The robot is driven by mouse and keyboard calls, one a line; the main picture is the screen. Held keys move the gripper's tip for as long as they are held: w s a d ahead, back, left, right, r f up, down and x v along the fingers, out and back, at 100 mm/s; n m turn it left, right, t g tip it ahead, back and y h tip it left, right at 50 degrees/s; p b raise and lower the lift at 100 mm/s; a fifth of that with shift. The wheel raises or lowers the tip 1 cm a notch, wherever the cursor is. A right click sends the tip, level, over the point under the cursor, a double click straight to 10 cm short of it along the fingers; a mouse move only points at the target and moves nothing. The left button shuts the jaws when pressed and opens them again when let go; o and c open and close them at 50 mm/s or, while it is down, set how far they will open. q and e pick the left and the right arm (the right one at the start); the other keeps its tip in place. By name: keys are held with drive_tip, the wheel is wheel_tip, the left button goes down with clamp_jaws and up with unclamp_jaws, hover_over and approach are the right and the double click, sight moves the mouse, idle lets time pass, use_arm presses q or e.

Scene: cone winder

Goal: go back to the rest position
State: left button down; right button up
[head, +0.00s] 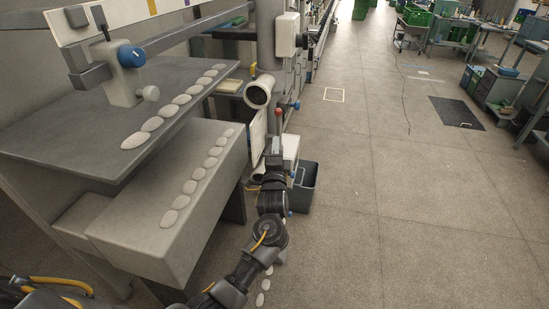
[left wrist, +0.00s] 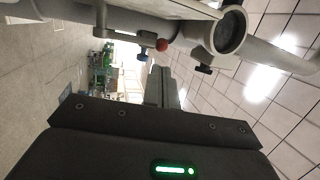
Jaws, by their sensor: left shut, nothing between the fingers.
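My left gripper (head: 276,145) is in the middle of the head view, at the end of my dark arm, near the machine's side. In the left wrist view its two fingers (left wrist: 160,85) lie together, with nothing between them. A lever with a red ball knob (head: 278,112) is just beyond the fingertips in the head view; the knob also shows in the left wrist view (left wrist: 162,45). Whether the fingers touch the lever cannot be told. My right gripper is in neither view.
A grey machine table (head: 60,120) and a lower grey block (head: 150,235) stand at left, with white oval pieces along them. A white tube (head: 258,92) and a dark bin (head: 303,190) are close to the gripper. The floor (head: 400,220) at right is open.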

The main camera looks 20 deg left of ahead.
use_arm(q)
drive_tip(key=v, duration=0.4)
drive_tip(key=shift+r+b, duration=0.25)
drive_tip(key=shift+b, duration=0.15)
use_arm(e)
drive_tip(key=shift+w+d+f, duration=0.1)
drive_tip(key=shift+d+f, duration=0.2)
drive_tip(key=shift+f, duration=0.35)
